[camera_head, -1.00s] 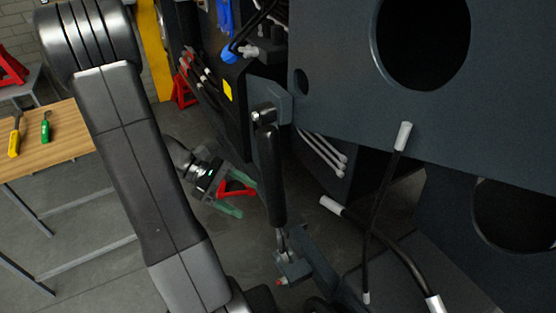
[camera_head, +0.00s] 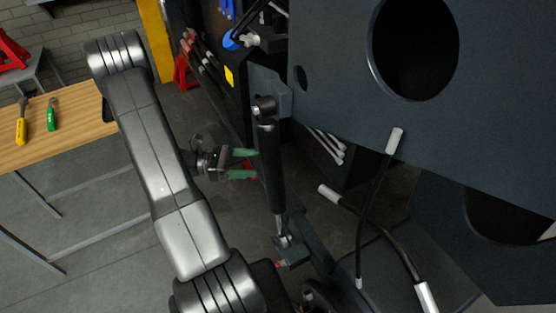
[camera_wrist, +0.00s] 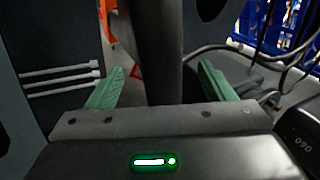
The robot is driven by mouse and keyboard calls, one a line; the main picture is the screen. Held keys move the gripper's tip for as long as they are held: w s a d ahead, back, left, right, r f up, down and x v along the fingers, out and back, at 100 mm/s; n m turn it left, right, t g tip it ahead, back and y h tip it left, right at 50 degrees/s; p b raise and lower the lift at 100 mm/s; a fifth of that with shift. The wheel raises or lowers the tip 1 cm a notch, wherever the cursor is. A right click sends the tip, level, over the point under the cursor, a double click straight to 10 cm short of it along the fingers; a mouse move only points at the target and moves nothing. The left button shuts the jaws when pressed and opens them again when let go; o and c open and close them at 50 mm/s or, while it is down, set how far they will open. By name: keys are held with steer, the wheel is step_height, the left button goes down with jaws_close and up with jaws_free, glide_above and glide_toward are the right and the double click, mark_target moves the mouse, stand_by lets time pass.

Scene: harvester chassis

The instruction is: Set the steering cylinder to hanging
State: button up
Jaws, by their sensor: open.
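The steering cylinder (camera_head: 271,165) is a dark, nearly upright cylinder. Its top end sits at a bracket on the chassis and its thin rod reaches down to a lower bracket (camera_head: 291,252). My gripper (camera_head: 246,164) is just left of the cylinder, at about its mid-height, with its green fingers pointing right toward it. In the wrist view the cylinder (camera_wrist: 152,50) stands upright between the two open fingers (camera_wrist: 160,85), with gaps on both sides. Whether the fingers reach past it is hard to tell.
The chassis plate (camera_head: 335,100) with a large round hole is to the right. Loose hoses (camera_head: 372,205) with white ends hang near it. A wooden table (camera_head: 75,130) with tools stands at left. Red stands (camera_head: 181,72) are on the floor behind.

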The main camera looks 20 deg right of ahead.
mark_target(278, 162)
steer(key=p+x, duration=0.1)
steer(key=x, duration=0.7)
steer(key=shift+s+d, duration=0.15)
steer(key=shift+d, duration=0.15)
